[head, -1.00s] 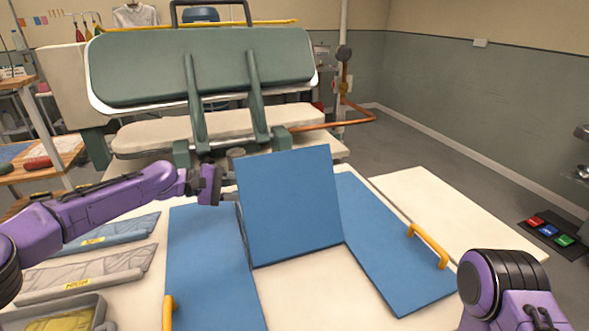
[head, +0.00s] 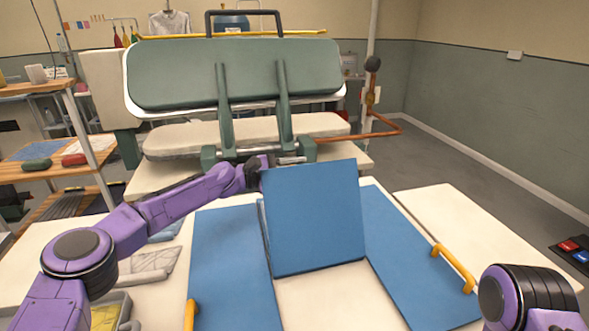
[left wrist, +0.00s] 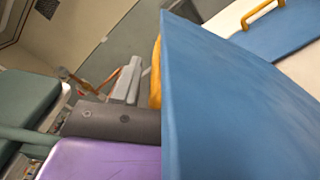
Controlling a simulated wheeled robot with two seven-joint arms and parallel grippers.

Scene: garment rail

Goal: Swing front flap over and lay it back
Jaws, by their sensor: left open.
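The front flap (head: 313,220) is a blue panel standing steeply up from the folding board, between the left blue panel (head: 230,265) and the right blue panel (head: 420,262). My left gripper (head: 262,167) is open at the flap's upper left corner, partly hidden behind it. In the left wrist view, the flap (left wrist: 225,105) fills the right half, with a yellow handle (left wrist: 155,75) partly showing at its far side. My gripper's grey finger (left wrist: 125,85) is close to this handle; I cannot tell whether they touch. My right gripper is out of view.
A green press (head: 235,75) stands behind the board, with its pale padded bed (head: 180,140) close to my left arm. Yellow handles stand on the right panel (head: 453,268) and left panel (head: 191,315). Pale tabletop (head: 480,220) is clear at right.

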